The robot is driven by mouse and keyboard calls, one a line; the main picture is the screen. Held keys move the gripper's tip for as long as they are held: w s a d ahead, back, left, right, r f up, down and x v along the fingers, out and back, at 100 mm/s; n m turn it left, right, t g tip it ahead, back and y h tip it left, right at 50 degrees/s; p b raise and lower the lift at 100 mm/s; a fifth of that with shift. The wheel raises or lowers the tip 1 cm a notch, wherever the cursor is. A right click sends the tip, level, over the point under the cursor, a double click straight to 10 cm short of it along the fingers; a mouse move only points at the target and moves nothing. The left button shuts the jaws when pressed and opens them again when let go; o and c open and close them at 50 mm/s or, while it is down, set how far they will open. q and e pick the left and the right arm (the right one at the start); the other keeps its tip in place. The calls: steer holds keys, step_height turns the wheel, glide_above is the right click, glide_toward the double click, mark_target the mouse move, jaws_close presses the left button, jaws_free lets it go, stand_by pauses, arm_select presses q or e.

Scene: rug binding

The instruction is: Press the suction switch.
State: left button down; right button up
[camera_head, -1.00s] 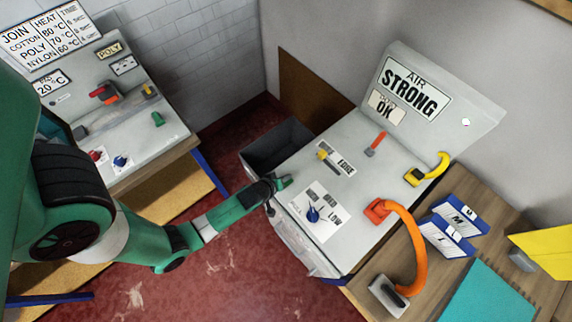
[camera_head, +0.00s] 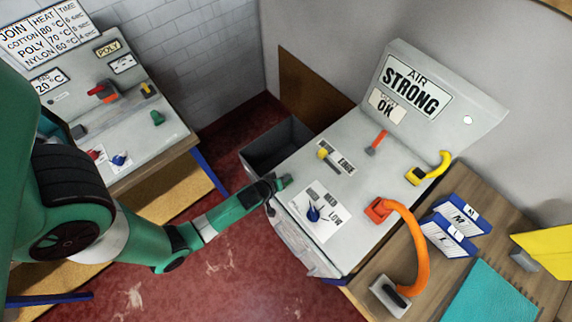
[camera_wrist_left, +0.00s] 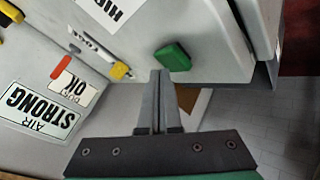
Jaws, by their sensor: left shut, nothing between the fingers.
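A green switch (camera_wrist_left: 173,57) sits on the grey panel near its edge in the left wrist view. No label naming it as the suction switch is readable. My left gripper (camera_wrist_left: 160,75) is shut and empty, its fingertips just left of the green switch; contact cannot be told. In the head view my left gripper (camera_head: 273,184) is at the near left edge of the right-hand machine (camera_head: 345,200), with a bit of green at its tip. My right gripper is not in view.
The machine's top has a blue knob (camera_head: 313,214), a yellow lever (camera_head: 326,155) and a red lever (camera_head: 377,143). An orange hose (camera_head: 417,245) runs on the right. A dark open bin (camera_head: 278,147) stands behind my gripper. The sign (camera_head: 411,87) reads "AIR STRONG".

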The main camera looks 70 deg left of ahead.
arm_select(q)
steer(key=shift+f+b, duration=0.5)
steer(key=shift+f, duration=0.05)
steer(key=shift+r, duration=0.1)
stand_by(0.3)
steer(key=shift+r+p, duration=0.9)
steer(key=shift+r, duration=0.05)
step_height(320, 180, up, 6)
steer(key=p, duration=0.5)
steer(key=shift+p, duration=0.3)
